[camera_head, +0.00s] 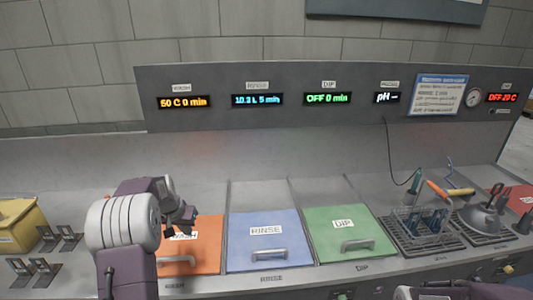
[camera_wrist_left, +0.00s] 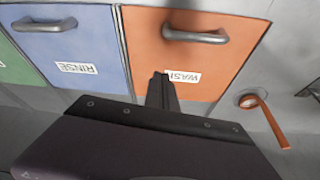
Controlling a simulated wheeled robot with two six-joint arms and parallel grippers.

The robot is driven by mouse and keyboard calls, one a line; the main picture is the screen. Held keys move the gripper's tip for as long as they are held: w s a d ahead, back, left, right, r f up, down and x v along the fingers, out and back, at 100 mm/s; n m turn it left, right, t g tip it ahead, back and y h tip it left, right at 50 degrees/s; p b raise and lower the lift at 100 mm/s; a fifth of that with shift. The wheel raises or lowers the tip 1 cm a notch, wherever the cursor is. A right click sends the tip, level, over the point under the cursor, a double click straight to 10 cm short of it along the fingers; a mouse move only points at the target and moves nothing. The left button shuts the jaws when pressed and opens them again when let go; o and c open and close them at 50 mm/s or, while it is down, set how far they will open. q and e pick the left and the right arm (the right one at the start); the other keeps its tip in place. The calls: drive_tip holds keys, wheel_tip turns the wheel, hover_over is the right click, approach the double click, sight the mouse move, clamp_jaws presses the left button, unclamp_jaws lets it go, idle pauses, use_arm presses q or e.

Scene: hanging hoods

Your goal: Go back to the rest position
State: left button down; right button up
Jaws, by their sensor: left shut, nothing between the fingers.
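My left gripper (camera_head: 182,217) is shut and empty. It hovers above the orange WASH lid (camera_head: 194,246) and hides part of its label. In the left wrist view its closed dark fingers (camera_wrist_left: 162,92) point at the orange lid (camera_wrist_left: 190,55), beside the WASH label. I cannot tell the exact height above the lid. My right gripper is not in view; only a bit of my right arm shows at the bottom right edge.
The blue RINSE lid (camera_head: 266,240) and green DIP lid (camera_head: 345,232) lie right of the orange one, handles up. A wire rack (camera_head: 424,229) stands further right. A yellow box (camera_head: 20,228) and metal brackets (camera_head: 58,240) are left. The panel (camera_head: 240,80) rises behind.

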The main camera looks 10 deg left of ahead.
use_arm(q)
drive_tip(key=d+r+m, duration=0.3)
drive_tip(key=d+r, duration=0.1)
drive_tip(key=d, duration=0.8)
drive_tip(key=s+d+f+g+h, duration=0.1)
drive_tip(key=s+d+f, duration=0.1)
drive_tip(key=s+d, duration=0.65)
drive_tip(key=s+f+g, duration=0.1)
drive_tip(key=s+f, duration=0.2)
drive_tip(key=s, duration=0.4)
drive_tip(key=s+f+n+g, duration=0.1)
drive_tip(key=s+f, duration=0.2)
drive_tip(key=s, duration=0.4)
drive_tip(key=shift+s+d+n, duration=0.2)
drive_tip(key=shift+d+n, duration=0.1)
drive_tip(key=shift+d, duration=0.05)
drive_tip(key=shift+s, duration=0.1)
drive_tip(key=shift+a, duration=0.1)
